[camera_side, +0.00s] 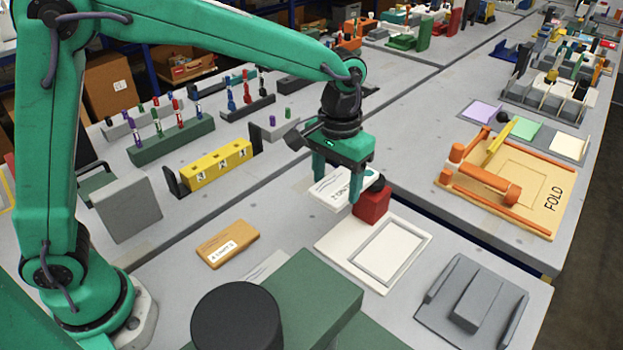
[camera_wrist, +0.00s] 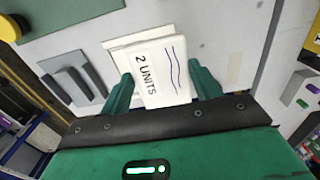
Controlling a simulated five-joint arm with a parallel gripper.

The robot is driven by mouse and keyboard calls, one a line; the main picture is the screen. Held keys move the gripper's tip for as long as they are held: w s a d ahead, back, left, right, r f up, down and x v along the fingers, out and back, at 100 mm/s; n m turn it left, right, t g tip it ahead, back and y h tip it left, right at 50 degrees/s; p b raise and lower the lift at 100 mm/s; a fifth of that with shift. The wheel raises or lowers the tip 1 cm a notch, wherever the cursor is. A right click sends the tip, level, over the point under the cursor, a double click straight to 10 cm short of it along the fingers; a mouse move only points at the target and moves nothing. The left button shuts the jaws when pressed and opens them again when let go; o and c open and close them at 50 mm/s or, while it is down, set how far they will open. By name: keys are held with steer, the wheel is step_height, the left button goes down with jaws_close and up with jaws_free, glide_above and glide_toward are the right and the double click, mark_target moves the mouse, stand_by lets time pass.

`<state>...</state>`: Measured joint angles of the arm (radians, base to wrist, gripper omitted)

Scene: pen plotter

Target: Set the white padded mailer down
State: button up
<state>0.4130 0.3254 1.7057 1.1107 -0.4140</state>
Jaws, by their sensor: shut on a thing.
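The white padded mailer (camera_side: 342,188), labelled "2 UNITS", is between the fingers of my gripper (camera_side: 337,190). My gripper is shut on it. In the side view the mailer looks held above the table, near the red block (camera_side: 373,204) and the white board (camera_side: 340,252) with a grey-outlined rectangle. In the wrist view the mailer (camera_wrist: 162,82) is tilted, with its label and blue wavy lines facing the camera, and a finger on each side.
A brown mailer (camera_side: 228,243) lies on the table to the left. A pale flat item (camera_side: 266,266) is partly hidden by a dark green block (camera_side: 318,285). A grey fixture (camera_side: 472,303) is at front right. The orange folding frame (camera_side: 510,190) stands on the right table.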

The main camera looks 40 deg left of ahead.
steer(key=s+a+f, duration=0.5)
steer(key=shift+f, duration=0.35)
stand_by(0.3)
steer(key=shift+w+a, duration=0.1)
steer(key=shift+a, duration=0.1)
glide_above(290, 214)
step_height(290, 214, down, 7)
steer(key=shift+f, duration=2)
steer(key=shift+f, duration=0.1)
steer(key=o, duration=0.8)
steer(key=shift+o, duration=0.4)
